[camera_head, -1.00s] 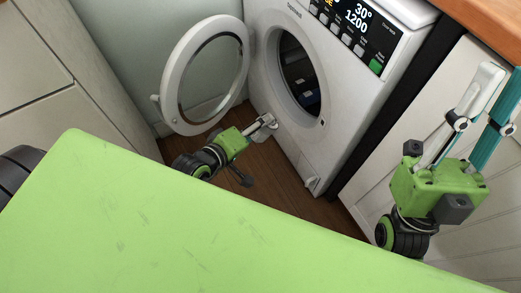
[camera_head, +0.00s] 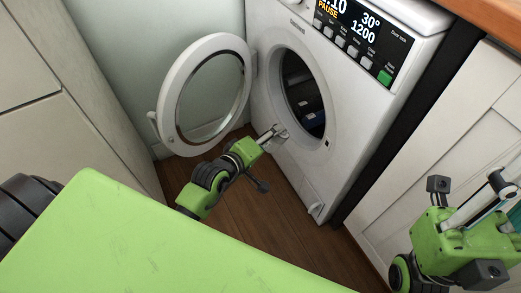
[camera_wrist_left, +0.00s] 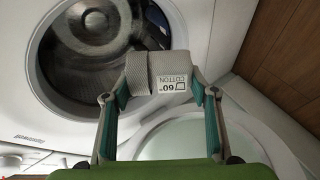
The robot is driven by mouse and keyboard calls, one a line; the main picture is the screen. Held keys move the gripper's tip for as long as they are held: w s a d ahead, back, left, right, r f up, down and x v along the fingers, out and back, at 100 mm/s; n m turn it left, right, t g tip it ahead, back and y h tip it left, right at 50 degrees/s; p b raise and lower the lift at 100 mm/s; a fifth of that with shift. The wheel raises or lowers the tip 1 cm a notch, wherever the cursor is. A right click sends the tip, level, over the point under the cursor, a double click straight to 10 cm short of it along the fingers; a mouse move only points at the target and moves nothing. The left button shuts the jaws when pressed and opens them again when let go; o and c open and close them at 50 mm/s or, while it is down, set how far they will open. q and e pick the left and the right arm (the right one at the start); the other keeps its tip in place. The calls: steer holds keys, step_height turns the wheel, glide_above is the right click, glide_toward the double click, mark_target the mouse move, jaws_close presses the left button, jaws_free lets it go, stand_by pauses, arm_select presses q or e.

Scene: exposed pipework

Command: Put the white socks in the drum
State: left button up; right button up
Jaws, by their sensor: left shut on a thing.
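The white socks (camera_wrist_left: 160,72) show in the left wrist view as a folded pale grey-white bundle with a "60 COTTON" tag. My left gripper (camera_wrist_left: 158,92) is shut on them, one finger at each side. In the head view my left gripper (camera_head: 273,135) is just in front of the washing machine, below and left of the drum opening, with the socks (camera_head: 281,130) small at its tips. The drum (camera_head: 302,92) is open; it shows at the upper left of the left wrist view (camera_wrist_left: 92,30). My right gripper (camera_head: 498,190) is partly cut off at the right edge, its fingertips outside the picture.
The round glass door (camera_head: 205,95) stands swung open to the left of the opening. Dark cloth (camera_head: 311,108) lies inside the drum. A white cabinet (camera_head: 455,150) is on the right. The wooden floor (camera_head: 290,225) before the machine is clear.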

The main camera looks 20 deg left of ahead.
arm_select(q)
steer(key=w+d, duration=0.3)
steer(key=w, duration=1)
steer(key=w+d+b, duration=0.1)
steer(key=w+d, duration=0.1)
steer(key=w, duration=1.2)
steer(key=shift+d, duration=0.4)
steer(key=o, duration=1.2)
steer(key=shift+s, duration=0.1)
